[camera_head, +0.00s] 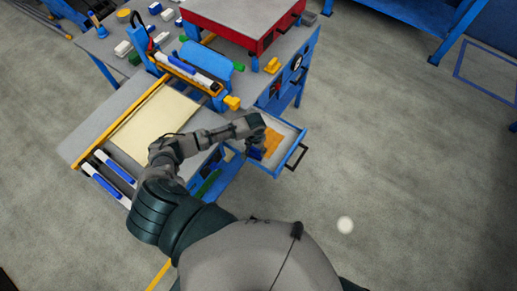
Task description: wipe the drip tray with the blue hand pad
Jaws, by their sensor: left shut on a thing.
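The drip tray (284,128) is pulled out from the side of the blue bench, with a pale floor, blue edges and a black handle. An orange-brown patch (272,141) lies on its floor. My left gripper (255,146) is over the left part of the tray, beside the patch. It is shut on the small dark blue hand pad (255,154), which is partly hidden by the gripper. I cannot tell whether the pad touches the tray floor. My right gripper is out of view.
The bench carries a cream panel (152,125) between yellow rails, a blue roller unit (207,60) and a red-sided box (245,18) with a grey top. Small bottles and blocks stand at the back left.

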